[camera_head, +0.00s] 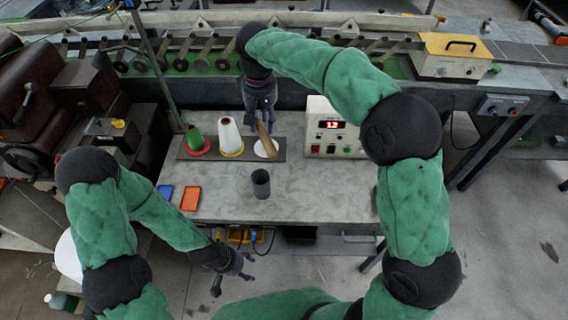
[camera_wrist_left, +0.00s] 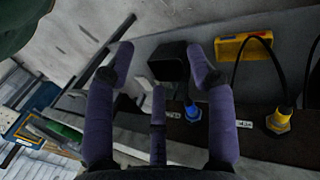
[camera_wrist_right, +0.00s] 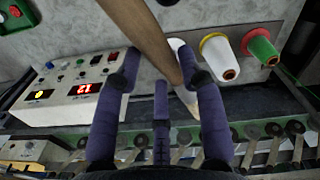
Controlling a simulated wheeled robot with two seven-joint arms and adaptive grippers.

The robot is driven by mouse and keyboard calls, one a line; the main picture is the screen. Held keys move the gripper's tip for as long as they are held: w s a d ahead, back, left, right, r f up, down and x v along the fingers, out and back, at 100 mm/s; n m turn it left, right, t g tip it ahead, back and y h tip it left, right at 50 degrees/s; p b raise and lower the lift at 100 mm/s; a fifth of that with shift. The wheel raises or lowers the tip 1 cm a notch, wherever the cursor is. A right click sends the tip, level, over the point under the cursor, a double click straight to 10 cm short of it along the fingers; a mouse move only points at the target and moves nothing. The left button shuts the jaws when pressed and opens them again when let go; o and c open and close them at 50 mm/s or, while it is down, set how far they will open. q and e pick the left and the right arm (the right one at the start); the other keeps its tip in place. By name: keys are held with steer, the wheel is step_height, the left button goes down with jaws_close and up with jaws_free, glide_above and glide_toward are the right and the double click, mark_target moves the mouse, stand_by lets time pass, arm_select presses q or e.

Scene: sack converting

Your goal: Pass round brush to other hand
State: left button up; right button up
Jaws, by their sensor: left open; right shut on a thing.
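The round brush shows as a long wooden piece (camera_head: 265,137) held by my right gripper (camera_head: 264,114) over the back of the table. In the right wrist view, the brush's wooden handle (camera_wrist_right: 148,38) runs slantwise between the fingers, with a pale end (camera_wrist_right: 188,101) low down. The fingers of my right gripper (camera_wrist_right: 160,66) are shut on it. Its bristles cannot be made out. My left gripper (camera_head: 236,279) is open and empty, low in front of the table's front edge. Its spread fingers (camera_wrist_left: 160,64) show in the left wrist view, well apart from the brush.
A dark grey cup (camera_head: 261,185) stands on the table (camera_head: 320,195). Behind it, a dark strip (camera_head: 212,156) bears a green cone (camera_head: 195,138) and a white cone (camera_head: 230,138). A control box (camera_head: 334,130) stands right of them. Orange (camera_head: 191,199) and blue (camera_head: 166,191) trays lie left.

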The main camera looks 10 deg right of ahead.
mark_target(276, 158)
arm_select(q)
steer(key=w+d+r+m+t+y, duration=0.2)
steer(key=d+r+m+t, duration=0.3)
steer(key=r+m, duration=0.7)
steer(key=w+d+r+m+t+y, duration=0.4)
steer(key=r+m, duration=0.5)
steer(key=r, duration=0.5)
steer(key=w+d+r+m+t+y, duration=0.1)
steer(key=d+r+m+t, duration=0.45)
steer(key=r+m, duration=0.65)
steer(key=shift+n+g, duration=0.35)
steer(key=shift+n, duration=0.05)
steer(key=shift+w+a+f, duration=0.1)
steer(key=shift+w+f, duration=0.15)
steer(key=shift+w, duration=0.95)
steer(key=shift+w+d+f, duration=0.1)
steer(key=shift+w+f, duration=0.15)
steer(key=shift+w, duration=0.95)
steer(key=shift+w+a+f, duration=0.1)
steer(key=shift+w+f, duration=0.15)
steer(key=shift+w, duration=0.95)
steer(key=shift+h, duration=0.3)
steer(key=c, duration=1)
jaws_close()
arm_select(e)
steer(key=o, duration=1.3)
steer(key=shift+a, duration=0.1)
steer(key=shift+c, duration=0.2)
